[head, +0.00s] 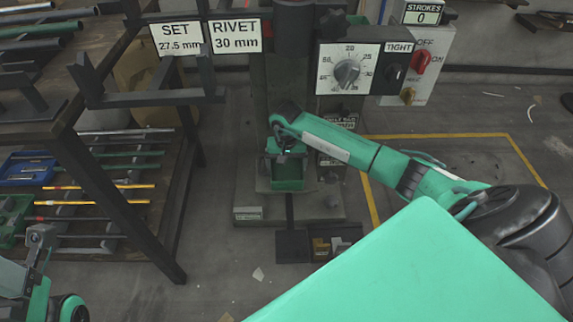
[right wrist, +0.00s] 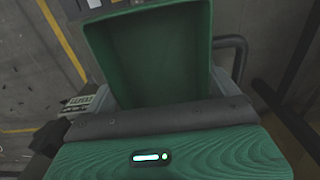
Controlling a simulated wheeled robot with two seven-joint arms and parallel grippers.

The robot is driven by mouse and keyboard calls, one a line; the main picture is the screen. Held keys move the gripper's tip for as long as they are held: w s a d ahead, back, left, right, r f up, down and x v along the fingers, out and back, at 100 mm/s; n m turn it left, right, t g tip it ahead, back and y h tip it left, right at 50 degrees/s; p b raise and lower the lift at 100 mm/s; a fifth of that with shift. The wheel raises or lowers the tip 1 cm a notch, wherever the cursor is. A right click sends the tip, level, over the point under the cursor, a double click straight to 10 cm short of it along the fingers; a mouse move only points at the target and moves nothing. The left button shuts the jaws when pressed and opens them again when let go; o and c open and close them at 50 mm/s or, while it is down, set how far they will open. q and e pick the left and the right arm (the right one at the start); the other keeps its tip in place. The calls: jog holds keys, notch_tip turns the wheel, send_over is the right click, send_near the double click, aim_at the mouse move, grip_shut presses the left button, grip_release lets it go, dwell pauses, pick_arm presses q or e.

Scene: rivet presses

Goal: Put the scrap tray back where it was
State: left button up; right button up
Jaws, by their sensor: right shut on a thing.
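The scrap tray (head: 288,183) is a small green open-topped box at the foot of the press, in the middle of the head view. My right gripper (head: 285,148) reaches in from the right and is shut on its near-top part. In the right wrist view the tray (right wrist: 150,55) fills the top middle, with its inside looking empty. Whether the tray rests on the press base or hangs just above it, I cannot tell. My left gripper (head: 38,240) shows only partly at the lower left edge, away from the tray; its jaws are unclear.
The rivet press base (head: 250,207) stands on the floor, with a pedal (head: 292,246) in front. A dial panel (head: 348,68) and a switch box (head: 418,65) hang above. A rack (head: 110,190) with rods stands left. Yellow lines (head: 450,135) mark the floor right.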

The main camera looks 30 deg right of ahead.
jog(key=o, duration=0.9)
jog(key=shift+f, duration=0.1)
jog(key=shift+o, duration=0.2)
